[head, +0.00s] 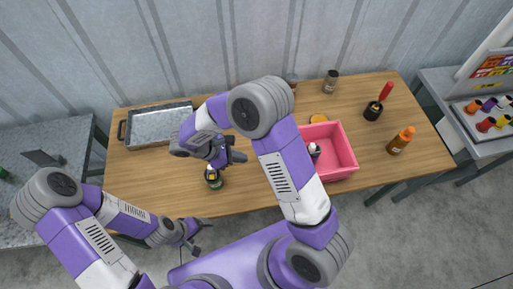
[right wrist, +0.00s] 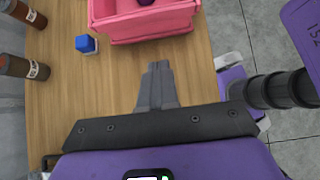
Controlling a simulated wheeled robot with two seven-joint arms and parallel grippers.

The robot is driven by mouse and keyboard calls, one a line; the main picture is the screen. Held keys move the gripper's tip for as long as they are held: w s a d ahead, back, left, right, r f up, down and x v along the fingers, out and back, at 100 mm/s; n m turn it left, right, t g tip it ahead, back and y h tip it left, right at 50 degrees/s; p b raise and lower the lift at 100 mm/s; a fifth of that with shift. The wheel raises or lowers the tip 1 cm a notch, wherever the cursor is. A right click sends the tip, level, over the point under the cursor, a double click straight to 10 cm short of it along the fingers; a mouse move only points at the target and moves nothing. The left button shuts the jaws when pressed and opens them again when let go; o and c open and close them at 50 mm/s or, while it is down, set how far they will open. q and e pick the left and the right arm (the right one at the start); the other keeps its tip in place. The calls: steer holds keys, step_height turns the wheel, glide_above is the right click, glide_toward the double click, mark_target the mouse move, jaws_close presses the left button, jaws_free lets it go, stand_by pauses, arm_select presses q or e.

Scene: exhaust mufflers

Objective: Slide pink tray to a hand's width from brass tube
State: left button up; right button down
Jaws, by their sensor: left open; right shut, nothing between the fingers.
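The pink tray (head: 347,134) is an open box on the right half of the wooden table, with a small dark-and-white item inside. It also shows at the top of the right wrist view (right wrist: 150,27). My right gripper (head: 243,156) is shut and empty, left of the tray and apart from it; its fingertips (right wrist: 158,66) point toward the tray's near wall. My left gripper (head: 200,236) is open and empty in front of the table's front edge. A round golden thing (head: 320,118) shows behind the tray; I cannot tell whether it is the brass tube.
A metal pan (head: 160,127), a dark jar (head: 331,81), an orange bottle (head: 400,141) and a dark item (head: 213,179) are on the table. My right arm hides the table's middle.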

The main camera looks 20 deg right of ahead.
arm_select(q)
steer(key=shift+s+r+p, duration=0.25)
steer(key=shift+r+p, duration=0.55)
steer(key=shift+r, duration=0.1)
arm_select(e)
steer(key=s+d+r+x, duration=0.1)
steer(key=d+r+x, duration=0.1)
steer(key=x, duration=1)
steer(key=shift+s+d+f, duration=0.15)
